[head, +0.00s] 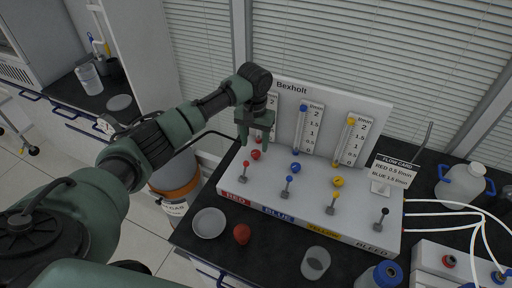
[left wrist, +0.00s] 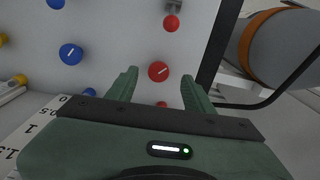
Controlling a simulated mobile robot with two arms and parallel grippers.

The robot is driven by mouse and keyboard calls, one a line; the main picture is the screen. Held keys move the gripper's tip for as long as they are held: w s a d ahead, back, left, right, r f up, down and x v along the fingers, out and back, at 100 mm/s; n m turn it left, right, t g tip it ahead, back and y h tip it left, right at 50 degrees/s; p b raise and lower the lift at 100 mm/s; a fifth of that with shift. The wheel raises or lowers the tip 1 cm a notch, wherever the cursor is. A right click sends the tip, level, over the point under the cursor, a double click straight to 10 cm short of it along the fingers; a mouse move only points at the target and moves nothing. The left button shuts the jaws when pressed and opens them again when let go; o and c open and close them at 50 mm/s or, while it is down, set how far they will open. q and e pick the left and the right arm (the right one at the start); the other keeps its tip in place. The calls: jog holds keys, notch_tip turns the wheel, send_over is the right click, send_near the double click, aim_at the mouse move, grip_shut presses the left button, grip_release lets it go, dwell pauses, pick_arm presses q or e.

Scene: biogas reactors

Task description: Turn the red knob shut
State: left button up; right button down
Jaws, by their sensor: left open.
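The red knob (head: 256,155) sits on the white panel below the leftmost flow tube, above the red lever (head: 246,164). My left gripper (head: 256,140) is open and points down just over this knob, partly covering the red flow tube. In the left wrist view the red knob (left wrist: 158,71) has a white pointer line and lies between the two spread fingertips (left wrist: 159,76). I cannot tell whether the fingers are level with it; neither visibly touches it. My right gripper is not in view.
The blue knob (head: 295,168) and yellow knob (head: 338,182) lie to the right, with levers in front. A flow card (head: 392,172) reads RED 0.5, BLUE 1.5 l/min. A dish (head: 208,223), red ball-like object (head: 242,234) and cup (head: 315,262) stand in front.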

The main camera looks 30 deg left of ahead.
aim_at(256, 153)
pick_arm(q)
jog(key=f, duration=0.4)
jog(key=shift+w, duration=0.35)
jog(key=shift+f, duration=0.15)
jog(key=c, duration=1)
grip_shut()
jog(key=shift+p, duration=0.3)
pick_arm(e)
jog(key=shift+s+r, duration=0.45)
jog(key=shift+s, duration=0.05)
pick_arm(q)
jog(key=shift+m, duration=0.3)
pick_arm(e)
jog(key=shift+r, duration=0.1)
